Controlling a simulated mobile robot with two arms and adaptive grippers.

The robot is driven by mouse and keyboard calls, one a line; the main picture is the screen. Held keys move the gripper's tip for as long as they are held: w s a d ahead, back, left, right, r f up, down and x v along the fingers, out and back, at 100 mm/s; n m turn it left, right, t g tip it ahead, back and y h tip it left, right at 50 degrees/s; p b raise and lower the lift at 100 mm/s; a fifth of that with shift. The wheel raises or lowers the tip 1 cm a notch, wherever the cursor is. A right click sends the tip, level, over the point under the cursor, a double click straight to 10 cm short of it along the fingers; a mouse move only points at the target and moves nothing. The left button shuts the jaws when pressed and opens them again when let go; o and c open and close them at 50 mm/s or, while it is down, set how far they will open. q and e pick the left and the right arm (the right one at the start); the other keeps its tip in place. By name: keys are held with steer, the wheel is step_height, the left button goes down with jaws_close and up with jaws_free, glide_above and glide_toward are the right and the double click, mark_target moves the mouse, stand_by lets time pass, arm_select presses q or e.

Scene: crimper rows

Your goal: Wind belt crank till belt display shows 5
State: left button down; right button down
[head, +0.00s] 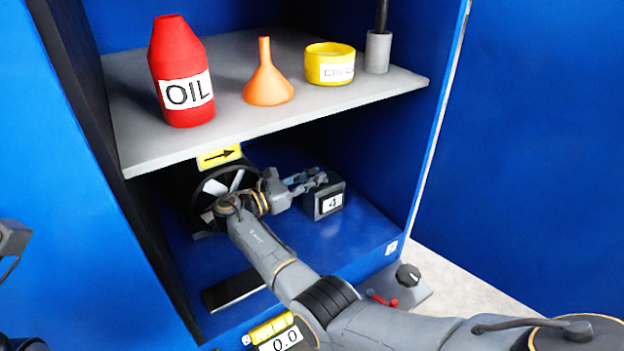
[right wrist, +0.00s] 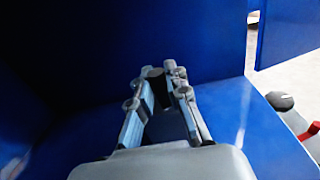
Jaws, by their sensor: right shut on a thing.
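A small dark box (head: 316,207) with a white display reading 4 (head: 332,203) sits on the blue floor of the lower compartment. My right gripper (head: 314,181) reaches in beside the top of this box. In the right wrist view its fingers (right wrist: 162,74) are shut on a dark knob (right wrist: 153,73), which I take to be the crank's handle. The rest of the crank is hidden by the gripper and the dark. A spoked wheel (head: 213,188) stands behind my wrist, under a yellow plate with a right-pointing arrow (head: 219,157).
A grey shelf (head: 150,147) above my right arm bears a red oil bottle (head: 180,70), an orange funnel (head: 267,80) and a yellow tin (head: 330,64). Below, a front display reads 0.0 (head: 280,341). A black knob (head: 408,275) and red lever (head: 382,299) sit at right.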

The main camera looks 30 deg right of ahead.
steer(key=c, duration=1.3)
jaws_free()
steer(key=shift+s+a, duration=0.15)
steer(key=shift+a, duration=1.1)
steer(key=shift+s+a, duration=0.2)
steer(key=shift+a, duration=1.05)
steer(key=shift+s+a, duration=0.15)
steer(key=shift+a, duration=1.1)
